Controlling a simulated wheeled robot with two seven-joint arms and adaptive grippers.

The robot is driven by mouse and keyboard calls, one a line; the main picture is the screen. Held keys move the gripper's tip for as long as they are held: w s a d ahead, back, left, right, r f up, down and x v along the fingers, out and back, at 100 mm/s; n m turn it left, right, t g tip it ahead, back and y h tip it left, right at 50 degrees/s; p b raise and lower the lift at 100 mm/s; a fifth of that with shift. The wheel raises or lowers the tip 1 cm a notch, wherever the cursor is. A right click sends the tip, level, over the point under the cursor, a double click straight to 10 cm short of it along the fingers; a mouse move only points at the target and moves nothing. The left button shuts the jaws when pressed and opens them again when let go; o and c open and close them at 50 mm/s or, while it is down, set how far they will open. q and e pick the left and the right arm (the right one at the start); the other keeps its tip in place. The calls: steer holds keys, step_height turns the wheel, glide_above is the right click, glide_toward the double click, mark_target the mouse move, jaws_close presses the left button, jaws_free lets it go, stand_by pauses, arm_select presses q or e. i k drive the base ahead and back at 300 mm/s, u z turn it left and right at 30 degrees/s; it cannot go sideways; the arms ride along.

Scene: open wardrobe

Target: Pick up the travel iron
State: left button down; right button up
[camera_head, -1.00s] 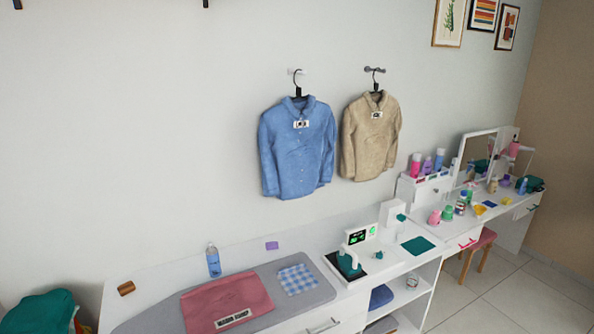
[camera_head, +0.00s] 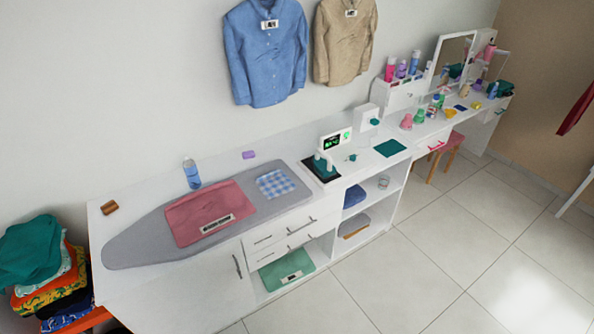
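The travel iron (camera_head: 322,167) appears as a small teal and white thing on a dark square pad on the white counter, right of the ironing board. A small white display with green figures (camera_head: 336,141) stands just behind it. The iron is small in the picture and its details are hard to make out. Neither of my grippers is in view, and nothing touches the iron.
The grey ironing board (camera_head: 137,241) carries a folded pink garment (camera_head: 210,208) and a blue checked cloth (camera_head: 275,184). A blue spray bottle (camera_head: 192,174) stands behind it. A teal mat (camera_head: 390,148) lies right of the iron. Tiled floor (camera_head: 400,270) in front is clear.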

mark_target(325, 168)
steer(key=z, duration=0.95)
steer(key=i, duration=1.2)
steer(key=u, duration=0.85)
